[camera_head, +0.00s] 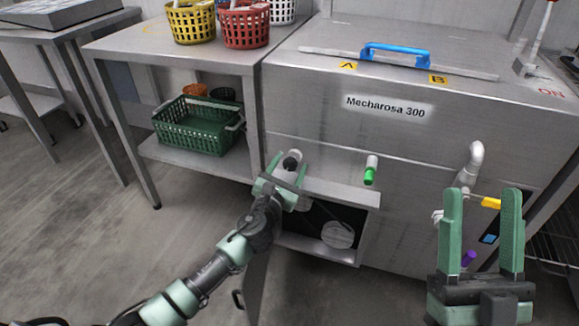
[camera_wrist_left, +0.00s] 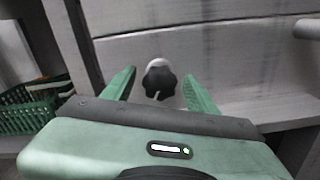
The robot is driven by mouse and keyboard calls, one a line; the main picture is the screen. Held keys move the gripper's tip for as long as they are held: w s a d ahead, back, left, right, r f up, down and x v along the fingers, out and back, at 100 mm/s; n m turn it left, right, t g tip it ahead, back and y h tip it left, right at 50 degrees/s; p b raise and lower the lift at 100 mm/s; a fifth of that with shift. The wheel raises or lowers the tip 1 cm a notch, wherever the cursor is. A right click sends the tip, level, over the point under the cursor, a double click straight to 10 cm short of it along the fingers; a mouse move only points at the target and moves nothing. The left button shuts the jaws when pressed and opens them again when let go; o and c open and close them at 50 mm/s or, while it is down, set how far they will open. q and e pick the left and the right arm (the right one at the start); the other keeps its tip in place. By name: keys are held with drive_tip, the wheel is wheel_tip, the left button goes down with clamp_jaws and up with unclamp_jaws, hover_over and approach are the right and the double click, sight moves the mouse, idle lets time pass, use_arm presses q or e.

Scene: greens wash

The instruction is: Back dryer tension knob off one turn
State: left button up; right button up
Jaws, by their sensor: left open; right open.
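A black lobed knob (camera_wrist_left: 160,82) on a pale round mount sticks out of the steel front of the machine. In the head view the knob (camera_head: 291,161) is at the machine's left side, below the "Mecharosa 300" label. My left gripper (camera_wrist_left: 154,88) is open, with one finger on each side of the knob and gaps visible on both sides. In the head view my left gripper (camera_head: 283,178) reaches up to the knob and partly covers its surroundings. My right gripper (camera_head: 482,232) is open and empty in front of the machine's lower right.
The washing machine (camera_head: 320,85) has a blue handle (camera_head: 396,53) on top and a green-tipped fitting (camera_head: 370,170) right of the knob. An open compartment (camera_head: 310,222) lies below my left gripper. A green basket (camera_head: 198,125) sits on the left shelf. A pipe (camera_head: 474,158) stands near my right gripper.

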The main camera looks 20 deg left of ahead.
use_arm(q)
clamp_jaws()
